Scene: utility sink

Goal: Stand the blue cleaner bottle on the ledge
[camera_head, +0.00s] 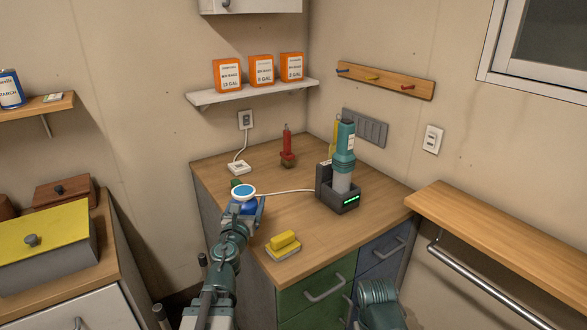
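A blue round container with a pale blue and white top (243,191), which may be the blue cleaner bottle, is at the left part of the wooden counter; its lower part is largely hidden by my arm. My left gripper (248,207) is right at it, with a finger along its right side. Whether the fingers are closed on it is unclear. A wooden ledge (500,235) runs along the right wall and its top is bare. My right arm shows at the bottom, in front of the drawers; its gripper is not visible.
The counter (290,220) holds a yellow sponge (284,241), a red bottle (287,150) and a teal device in a dark dock (340,195) with a white cord. A white shelf (255,92) carries orange boxes. A metal rail (480,285) hangs below the ledge.

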